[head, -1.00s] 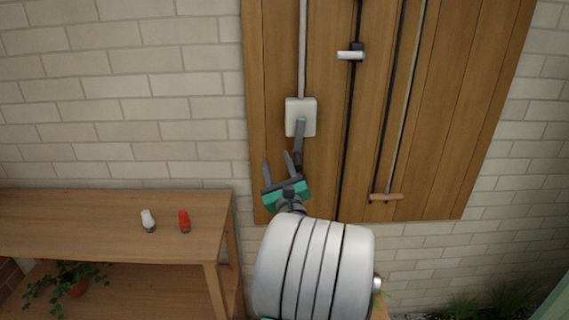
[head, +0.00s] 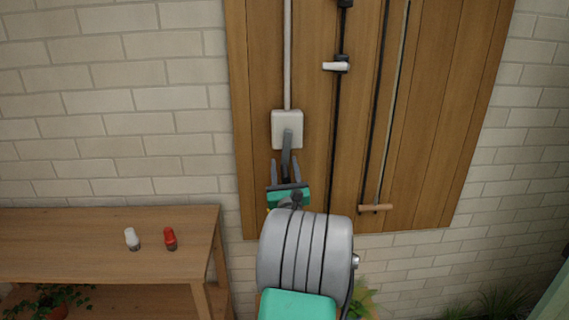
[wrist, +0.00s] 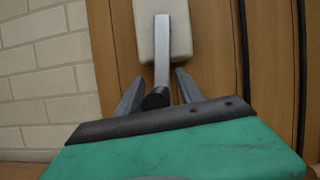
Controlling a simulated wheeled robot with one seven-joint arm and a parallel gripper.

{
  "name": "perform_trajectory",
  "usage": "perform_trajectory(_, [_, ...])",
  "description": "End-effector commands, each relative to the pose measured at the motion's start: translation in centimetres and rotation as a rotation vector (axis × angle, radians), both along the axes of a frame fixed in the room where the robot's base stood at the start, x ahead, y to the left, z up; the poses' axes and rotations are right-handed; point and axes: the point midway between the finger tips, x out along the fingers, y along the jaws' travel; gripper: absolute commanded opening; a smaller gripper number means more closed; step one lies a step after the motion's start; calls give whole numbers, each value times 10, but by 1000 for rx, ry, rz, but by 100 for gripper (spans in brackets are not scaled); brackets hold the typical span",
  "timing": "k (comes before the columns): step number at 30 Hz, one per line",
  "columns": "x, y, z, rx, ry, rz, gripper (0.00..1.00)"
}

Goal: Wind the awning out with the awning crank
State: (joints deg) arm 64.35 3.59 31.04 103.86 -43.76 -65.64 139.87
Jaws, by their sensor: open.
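The awning crank (head: 288,140) is a grey arm with a dark grip at its lower end. It hangs down from a white box (head: 287,118) on the wooden panel. In the wrist view the crank arm (wrist: 162,50) runs down from the box (wrist: 148,35) to the dark round grip (wrist: 155,98). My gripper (head: 286,166) is open, with its fingers pointing up. In the wrist view its two fingers (wrist: 158,90) stand on either side of the dark grip, apart from one another. I cannot tell whether either finger touches it. The awning itself is not in view.
A white pipe (head: 287,50) runs up from the box. To the right are a dark rod with a white lever (head: 336,66) and a cord with a wooden handle (head: 376,208).

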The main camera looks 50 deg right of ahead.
Motion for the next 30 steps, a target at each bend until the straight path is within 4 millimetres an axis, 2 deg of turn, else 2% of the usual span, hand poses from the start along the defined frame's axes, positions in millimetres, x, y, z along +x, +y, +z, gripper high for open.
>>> perform_trajectory(5, [0,0,-1,0,0,0,44])
perform_trajectory(21, [1,1,-1,0,0,2,1])
perform_trajectory(30, [1,2,-1,1,1,4,0])
